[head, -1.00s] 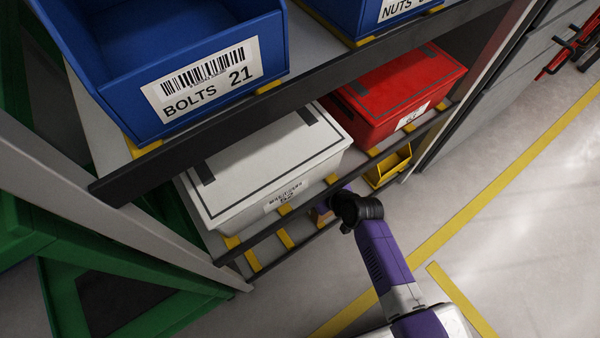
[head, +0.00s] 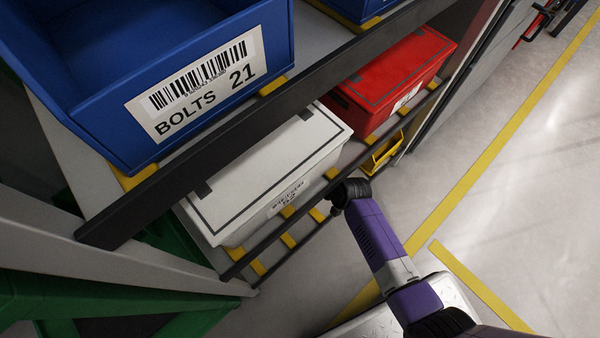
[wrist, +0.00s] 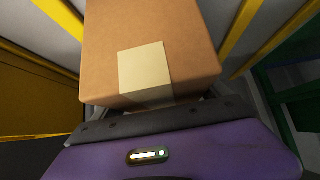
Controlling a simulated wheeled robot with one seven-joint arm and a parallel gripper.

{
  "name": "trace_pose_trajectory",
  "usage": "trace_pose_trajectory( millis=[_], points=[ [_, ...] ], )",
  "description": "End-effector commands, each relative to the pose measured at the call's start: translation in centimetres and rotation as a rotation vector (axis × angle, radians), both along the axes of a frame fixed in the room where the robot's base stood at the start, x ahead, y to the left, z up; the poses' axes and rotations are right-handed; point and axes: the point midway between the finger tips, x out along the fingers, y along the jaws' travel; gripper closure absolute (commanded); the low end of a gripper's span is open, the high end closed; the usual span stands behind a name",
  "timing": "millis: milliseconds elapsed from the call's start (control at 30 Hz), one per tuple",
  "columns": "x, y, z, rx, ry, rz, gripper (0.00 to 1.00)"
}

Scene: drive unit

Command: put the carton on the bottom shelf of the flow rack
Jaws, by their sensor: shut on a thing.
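The carton (wrist: 150,45) is a brown cardboard box with a pale tape patch, large at the top of the wrist view. My gripper (wrist: 155,122) is shut on it, with grey fingers partly hidden under the carton's near edge. Yellow strips of the flow rack show on both sides of the carton. Whether the carton touches a shelf, I cannot tell. In the head view the flow rack (head: 150,205) stands at left, and my arm reaches low beside its front rails. The carton and fingers are hidden there.
A white lidded bin (head: 270,170) and a red lidded bin (head: 395,75) sit on the middle level. A small yellow bin (head: 383,155) is lower. A blue bolts bin (head: 150,80) is above. Open floor (head: 490,190) lies at right.

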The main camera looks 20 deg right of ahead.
Motion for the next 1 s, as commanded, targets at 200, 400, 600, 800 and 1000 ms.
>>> trace_pose_trajectory(
  millis=[200, 400, 600, 800, 1000],
  points=[
    [0.0, 0.0, 0.0, 0.000, 0.000, 0.000, 0.00],
    [0.0, 0.0, 0.4, 0.000, 0.000, 0.000, 0.00],
    [-2.1, -0.6, 2.8, 0.001, 0.000, -0.001, 0.00],
    [-5.0, -1.5, 5.7, -0.001, 0.002, 0.000, 0.00],
    [-7.1, -2.3, 7.9, 0.000, 0.001, -0.001, 0.00]
  ],
)
